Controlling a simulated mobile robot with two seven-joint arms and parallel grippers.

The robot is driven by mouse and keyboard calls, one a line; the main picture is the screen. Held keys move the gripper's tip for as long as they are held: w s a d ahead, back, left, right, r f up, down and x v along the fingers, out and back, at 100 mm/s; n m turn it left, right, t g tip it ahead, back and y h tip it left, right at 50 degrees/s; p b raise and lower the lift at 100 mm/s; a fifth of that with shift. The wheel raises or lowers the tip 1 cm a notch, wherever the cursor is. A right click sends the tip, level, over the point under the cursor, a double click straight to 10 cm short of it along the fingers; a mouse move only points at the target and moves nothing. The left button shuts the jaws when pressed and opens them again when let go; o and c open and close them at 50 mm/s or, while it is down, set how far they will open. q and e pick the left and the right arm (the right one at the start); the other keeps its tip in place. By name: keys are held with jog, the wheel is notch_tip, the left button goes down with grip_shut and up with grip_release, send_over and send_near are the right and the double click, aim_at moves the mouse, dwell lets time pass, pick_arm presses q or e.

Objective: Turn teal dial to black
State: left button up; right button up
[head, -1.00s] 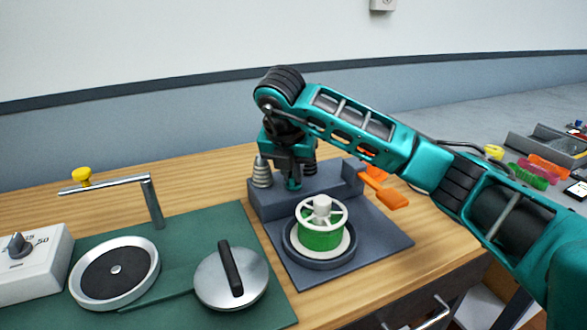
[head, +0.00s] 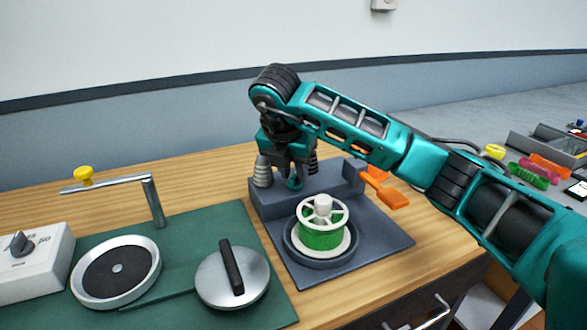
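A small teal piece (head: 294,183), which looks like the teal dial, shows low on the back part of a dark grey fixture (head: 348,201). My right gripper (head: 288,177) points down at it from above, its dark fingers close around or beside it. The fingers and wrist hide most of the dial, so its pointer and any black mark cannot be made out. Whether the fingers touch it or are shut on it is unclear. My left gripper is not in view.
Ribbed grey cones (head: 262,172) flank the gripper. A green spool (head: 321,238) stands in front, and an orange lever (head: 385,188) sticks out right. On the left are a green mat (head: 190,240), round lid (head: 231,275), bent post (head: 153,203) and white dial box (head: 35,262).

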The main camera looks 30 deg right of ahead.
jog(key=shift+o, duration=0.8)
jog(key=shift+a+r, duration=0.1)
jog(key=shift+r, duration=0.1)
pick_arm(q)
jog(key=p, duration=0.2)
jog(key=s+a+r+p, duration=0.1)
jog(key=p, duration=0.1)
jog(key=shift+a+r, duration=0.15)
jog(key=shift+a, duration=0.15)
pick_arm(e)
jog(key=v, duration=1.2)
jog(key=shift+r, duration=0.2)
jog(key=shift+s, duration=0.1)
